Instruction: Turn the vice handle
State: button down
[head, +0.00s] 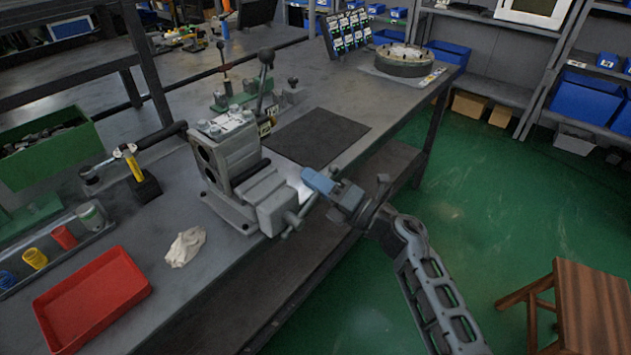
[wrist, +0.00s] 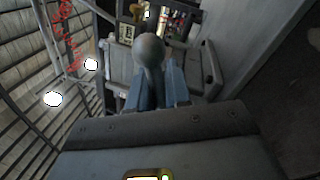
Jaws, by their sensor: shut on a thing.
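The grey vice (head: 270,205) is fixed at the front edge of the dark workbench. Its handle (head: 300,215) is a thin bar at the front of the moving jaw, slanting up toward my gripper. My gripper (head: 313,181), with blue fingers, is at the upper end of this bar, just off the bench edge. In the wrist view, the blue fingers (wrist: 155,88) are closed around the handle, and its round grey knob (wrist: 149,48) sticks out past their tips. The part of the bar between the fingers is hidden.
A valve block with an upright black lever (head: 265,75) stands behind the vice. A dark mat (head: 318,136) lies to its right, a white rag (head: 185,246) and red tray (head: 92,300) to its left. A wooden stool (head: 590,305) stands on the open green floor.

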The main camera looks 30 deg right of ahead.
jog(key=shift+a+f, duration=0.1)
jog(key=c, duration=1.4)
grip_release()
jog(key=shift+b+v, duration=0.5)
jog(key=shift+v, duration=3.5)
jog(key=s+a+r+m+g+h, duration=0.1)
jog(key=s+a+m+h, duration=0.1)
jog(key=s+m, duration=0.7)
jog(key=s+a+r+m+g+h, duration=0.1)
jog(key=s+a+r+m+h, duration=0.1)
jog(key=s+m, duration=0.7)
jog(key=s+a+r+m+g+h, duration=0.1)
jog(key=s+a+m, duration=0.4)
jog(key=s, duration=1.3)
jog(key=shift+s+a+r+m+g+h, duration=0.1)
jog(key=shift+r+m+g+h, duration=0.15)
jog(key=shift+m+h, duration=0.6)
jog(key=shift+s+r+m+g+h, duration=0.15)
jog(key=shift+r+m+h, duration=0.2)
jog(key=shift+m, duration=1)
